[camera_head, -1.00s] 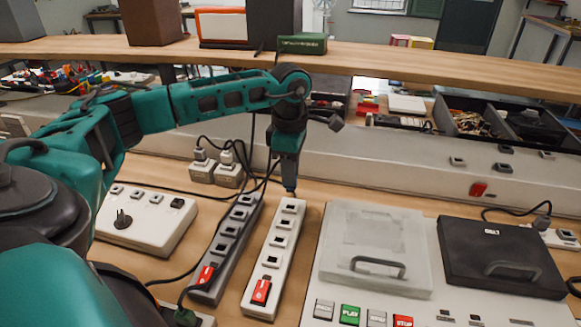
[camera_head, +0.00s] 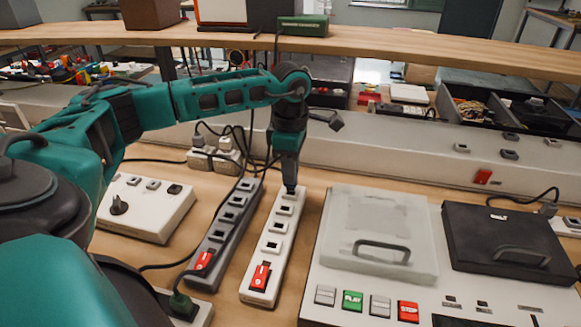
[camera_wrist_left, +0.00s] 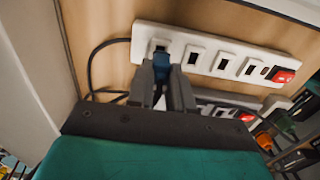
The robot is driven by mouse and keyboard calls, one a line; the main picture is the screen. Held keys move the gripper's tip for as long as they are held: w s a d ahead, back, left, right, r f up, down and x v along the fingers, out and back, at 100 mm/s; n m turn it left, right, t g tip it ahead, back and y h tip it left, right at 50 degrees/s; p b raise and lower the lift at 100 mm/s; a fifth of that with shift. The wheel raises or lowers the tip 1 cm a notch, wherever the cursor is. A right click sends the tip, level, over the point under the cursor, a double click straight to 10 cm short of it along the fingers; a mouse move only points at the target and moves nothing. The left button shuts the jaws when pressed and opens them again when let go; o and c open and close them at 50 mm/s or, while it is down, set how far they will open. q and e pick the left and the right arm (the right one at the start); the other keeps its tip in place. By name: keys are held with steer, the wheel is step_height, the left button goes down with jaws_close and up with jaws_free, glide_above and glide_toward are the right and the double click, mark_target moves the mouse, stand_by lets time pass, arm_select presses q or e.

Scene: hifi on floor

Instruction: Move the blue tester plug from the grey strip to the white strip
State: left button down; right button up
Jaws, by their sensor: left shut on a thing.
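The blue tester plug (camera_wrist_left: 161,64) is between the fingers of my left gripper (camera_wrist_left: 163,82) in the left wrist view. It is at the end socket of the white strip (camera_wrist_left: 203,54); I cannot tell how deep it sits. In the head view my left gripper (camera_head: 290,186) points down at the far end of the white strip (camera_head: 264,268), and the fingers hide the plug. The grey strip (camera_head: 218,250) lies just left of the white strip, its visible sockets empty of any blue plug. Both strips have a red switch at the near end. My right gripper is not in view.
A white box with a black knob (camera_head: 145,212) stands left of the strips. A panel with a clear lid (camera_head: 380,225), a black lid (camera_head: 505,245) and buttons stands to the right. Black cables (camera_head: 222,145) and plugs lie behind. A wooden shelf (camera_head: 400,55) crosses above.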

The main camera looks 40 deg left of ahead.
arm_select(q)
steer(key=shift+f+b, duration=0.45)
steer(key=shift+f, duration=0.35)
stand_by(1.2)
steer(key=shift+f, duration=0.2)
stand_by(1.9)
steer(key=c, duration=0.9)
jaws_free()
steer(key=shift+c, duration=0.2)
step_height(320, 180, up, 18)
steer(key=p, duration=0.5)
